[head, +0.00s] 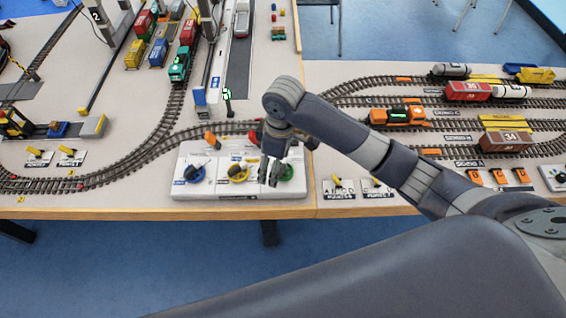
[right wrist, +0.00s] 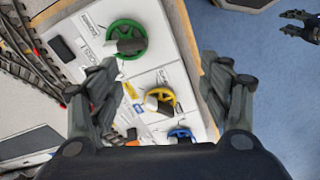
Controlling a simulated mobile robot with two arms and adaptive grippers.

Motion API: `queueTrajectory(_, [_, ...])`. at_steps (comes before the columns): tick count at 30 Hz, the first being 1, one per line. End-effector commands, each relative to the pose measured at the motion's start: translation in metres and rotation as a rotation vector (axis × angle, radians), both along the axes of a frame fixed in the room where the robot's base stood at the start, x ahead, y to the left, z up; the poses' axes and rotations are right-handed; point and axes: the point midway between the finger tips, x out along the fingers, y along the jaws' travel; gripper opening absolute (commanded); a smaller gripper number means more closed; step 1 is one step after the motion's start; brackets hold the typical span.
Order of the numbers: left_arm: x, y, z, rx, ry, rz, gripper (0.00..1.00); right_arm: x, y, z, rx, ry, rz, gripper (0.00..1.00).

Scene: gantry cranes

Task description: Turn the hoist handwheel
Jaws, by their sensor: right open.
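A white control panel (head: 230,193) near the table's front edge carries a blue handwheel (head: 194,174), a yellow handwheel (head: 239,174) and a green handwheel (head: 287,172). Their labels are too small to read, so I cannot tell which is the hoist's. My right gripper (head: 270,182) hangs over the green one's left side and partly hides it. In the right wrist view it is open and empty, with the green handwheel (right wrist: 126,39), yellow handwheel (right wrist: 160,99) and blue handwheel (right wrist: 180,135) beyond the fingers. My left gripper (right wrist: 292,22) shows small there, its fingers apart.
Model tracks run behind the panel, with an orange locomotive (head: 398,115) and red wagon (head: 468,91) at right. An orange lever (head: 212,140) and a small green signal (head: 228,97) stand near the panel's back edge. Yellow switches (head: 338,184) lie to its right.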

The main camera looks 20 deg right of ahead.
Motion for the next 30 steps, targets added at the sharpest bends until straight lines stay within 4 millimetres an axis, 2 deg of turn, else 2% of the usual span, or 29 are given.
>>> queueTrajectory(1, [0.0,0.001,0.001,0.001,0.001,0.0,0.4,0.013,-0.01,0.011,-0.031,0.003,0.01,0.72])
queueTrajectory(6, [0.0,0.004,0.001,0.005,0.0,0.0,0.4,0.03,-0.029,0.03,-0.085,0.031,0.028,0.72])
queueTrajectory(11, [0.0,0.007,0.003,0.008,0.0,0.003,0.4,0.034,-0.035,0.031,-0.099,0.041,0.031,0.72])
queueTrajectory(14, [0.0,0.007,0.005,0.009,0.0,0.003,0.4,0.033,-0.035,0.019,-0.1,0.043,0.031,0.72])
queueTrajectory(24, [0.0,0.007,0.015,0.009,0.0,0.004,0.4,0.033,-0.035,-0.043,-0.1,0.041,0.029,0.72])
queueTrajectory(30, [0.0,0.007,0.017,0.008,0.0,0.003,0.4,0.033,-0.034,-0.067,-0.097,0.039,0.031,0.72])
